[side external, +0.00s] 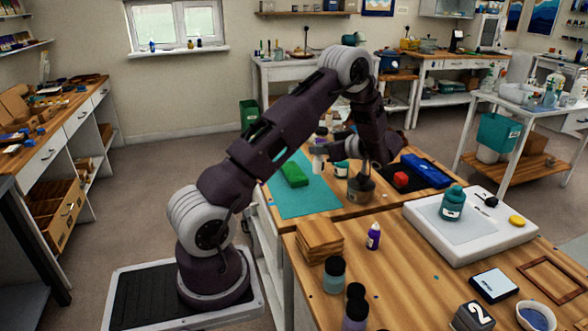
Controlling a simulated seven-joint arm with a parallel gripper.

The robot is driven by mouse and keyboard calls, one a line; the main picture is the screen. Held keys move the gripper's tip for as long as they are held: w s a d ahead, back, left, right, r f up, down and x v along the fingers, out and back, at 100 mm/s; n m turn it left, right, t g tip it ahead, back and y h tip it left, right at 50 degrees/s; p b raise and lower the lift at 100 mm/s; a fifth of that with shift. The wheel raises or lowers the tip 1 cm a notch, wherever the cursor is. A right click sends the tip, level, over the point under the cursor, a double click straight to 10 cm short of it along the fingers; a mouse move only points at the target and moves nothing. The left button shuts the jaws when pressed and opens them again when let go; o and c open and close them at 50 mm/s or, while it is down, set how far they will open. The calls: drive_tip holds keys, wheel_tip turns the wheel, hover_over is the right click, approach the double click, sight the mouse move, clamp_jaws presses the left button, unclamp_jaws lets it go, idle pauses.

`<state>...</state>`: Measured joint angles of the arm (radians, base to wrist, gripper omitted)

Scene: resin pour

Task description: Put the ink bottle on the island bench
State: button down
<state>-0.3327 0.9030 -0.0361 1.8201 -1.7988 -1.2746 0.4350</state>
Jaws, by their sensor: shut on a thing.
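My gripper (319,152) is above the teal mat on the far part of the wooden bench (420,265). It is small in view and partly hidden by my wrist. It is shut on a small pale bottle (318,166), whose label I cannot read, so I cannot tell for sure that it is the ink bottle. Whether the bottle's base touches the surface is unclear. A small purple bottle (373,237) with a white label stands upright on the near bench top, away from my gripper.
The teal mat (290,204) holds a green block (294,174). The near top has stacked boards (319,240), jars (334,274) and a white scale-like slab (475,243) bearing a teal bottle (453,204). Bare wood lies around the purple bottle.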

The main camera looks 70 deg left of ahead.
wheel_tip(320, 180, down, 9)
drive_tip(key=shift+r, duration=0.15)
drive_tip(key=c, duration=1.4)
unclamp_jaws()
